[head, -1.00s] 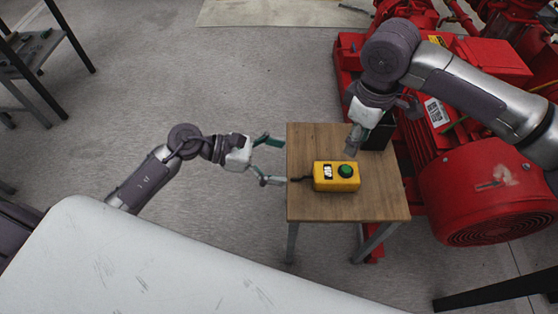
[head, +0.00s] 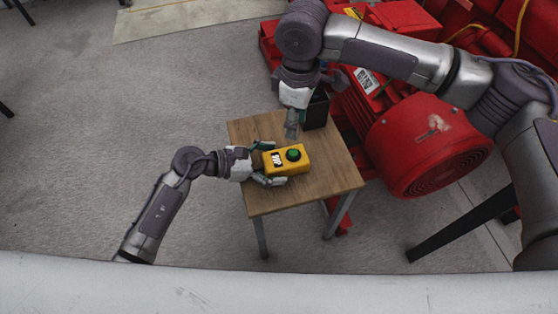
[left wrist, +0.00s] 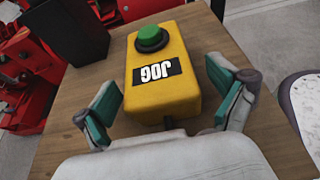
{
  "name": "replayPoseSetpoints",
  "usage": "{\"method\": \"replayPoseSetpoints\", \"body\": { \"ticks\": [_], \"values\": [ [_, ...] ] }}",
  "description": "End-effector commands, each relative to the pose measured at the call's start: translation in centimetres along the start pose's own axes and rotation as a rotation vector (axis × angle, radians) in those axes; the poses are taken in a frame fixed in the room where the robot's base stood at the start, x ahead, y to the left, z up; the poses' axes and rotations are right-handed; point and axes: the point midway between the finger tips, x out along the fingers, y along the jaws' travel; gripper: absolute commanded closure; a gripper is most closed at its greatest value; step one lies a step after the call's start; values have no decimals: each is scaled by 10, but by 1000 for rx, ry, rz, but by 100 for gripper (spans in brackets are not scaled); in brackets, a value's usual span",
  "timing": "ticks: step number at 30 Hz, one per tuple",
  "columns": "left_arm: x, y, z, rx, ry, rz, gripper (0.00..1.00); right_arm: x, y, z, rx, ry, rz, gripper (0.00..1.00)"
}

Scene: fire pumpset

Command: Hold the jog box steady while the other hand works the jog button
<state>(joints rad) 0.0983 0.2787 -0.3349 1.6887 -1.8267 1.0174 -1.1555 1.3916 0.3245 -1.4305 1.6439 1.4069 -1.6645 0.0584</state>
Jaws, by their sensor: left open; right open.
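The yellow jog box (head: 288,160) lies on a small wooden table (head: 310,191), with a green jog button (head: 293,154) on top. In the left wrist view the jog box (left wrist: 163,73) shows its JOG label and the green button (left wrist: 151,38) at its far end. My left gripper (head: 267,163) is open, its fingers on either side of the box's near end; in the wrist view its green-padded fingers (left wrist: 163,98) stand apart from the box's sides. My right gripper (head: 291,130) is open and points down, above the table just behind the box; its fingertips are hard to make out.
A black bin (head: 316,112) stands at the table's back edge. The red pump set (head: 425,150) stands close behind and right of the table. The table's front right part is bare. The floor left of the table is clear.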

Motion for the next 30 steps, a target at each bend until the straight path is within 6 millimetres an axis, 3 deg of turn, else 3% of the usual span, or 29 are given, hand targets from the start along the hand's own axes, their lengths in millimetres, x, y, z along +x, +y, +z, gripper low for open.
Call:
{"method": "replayPoseSetpoints", "body": {
  "ticks": [4, 13, 27, 30],
  "values": [
    [10, 0, 0, 1, -1, 0, 4, 0, 0, 0, 0, 0, 0, 58],
    [12, 0, 0, 1, 0, 0, 4, 0, 0, 0, 0, 0, 0, 58],
    [12, 0, 0, 0, 0, 0, 80, 0, 0, 0, 0, 0, 0, 58],
    [12, 0, 0, 0, 0, 0, 81, 0, 0, 0, 0, 0, 0, 58]
  ]
}}
